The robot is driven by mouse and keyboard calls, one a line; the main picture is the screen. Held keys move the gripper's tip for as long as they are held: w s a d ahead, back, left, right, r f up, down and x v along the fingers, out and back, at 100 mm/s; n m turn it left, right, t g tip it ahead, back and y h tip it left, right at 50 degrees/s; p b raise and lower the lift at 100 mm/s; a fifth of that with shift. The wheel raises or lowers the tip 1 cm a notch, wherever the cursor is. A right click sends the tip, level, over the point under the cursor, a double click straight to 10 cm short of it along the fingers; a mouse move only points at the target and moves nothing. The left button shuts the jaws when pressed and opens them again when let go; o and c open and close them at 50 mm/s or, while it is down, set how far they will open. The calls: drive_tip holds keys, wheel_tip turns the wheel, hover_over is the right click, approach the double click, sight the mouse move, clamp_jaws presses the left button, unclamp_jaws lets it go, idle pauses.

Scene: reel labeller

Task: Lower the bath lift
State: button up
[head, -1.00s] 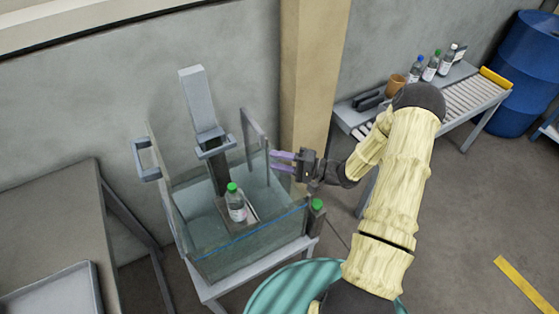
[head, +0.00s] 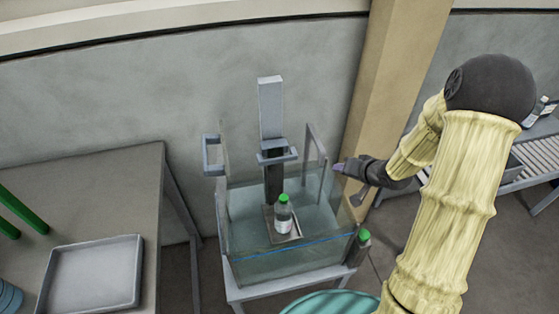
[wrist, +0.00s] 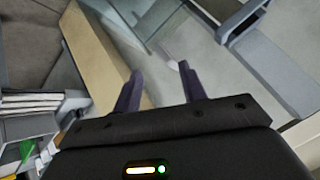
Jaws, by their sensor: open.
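The bath (head: 290,262) is a clear glass tank of water on a pale stand, with a blue line along its front. The bath lift has a grey upright plate (head: 271,105), a grey bracket handle (head: 277,156), and a dark column leading down to a small tray (head: 270,228). A white-labelled bottle with a green cap (head: 283,214) stands upright on the tray; whether the tray is under water I cannot tell. My gripper (head: 339,168) is open and empty, just right of the bath's right side, partly hidden by its wrist. Its purple fingers show apart in the wrist view (wrist: 160,90).
A tan pillar (head: 385,95) is behind my arm. A table with a grey tray (head: 95,275) is at left; a roller conveyor (head: 540,155) is at right.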

drive_tip(key=s+a+r+n+g+h, duration=0.1)
drive_tip(key=s+r, duration=0.3)
drive_tip(key=s, duration=0.6)
drive_tip(key=s+a+r+n+g+h, duration=0.1)
drive_tip(key=s+r+g+h, duration=0.2)
drive_tip(key=s, duration=0.7)
wheel_tip(320, 180, up, 2)
drive_tip(key=shift+r+g, duration=0.15)
drive_tip(key=shift+g, duration=0.55)
drive_tip(key=shift+w, duration=0.1)
drive_tip(key=shift+c, duration=0.6)
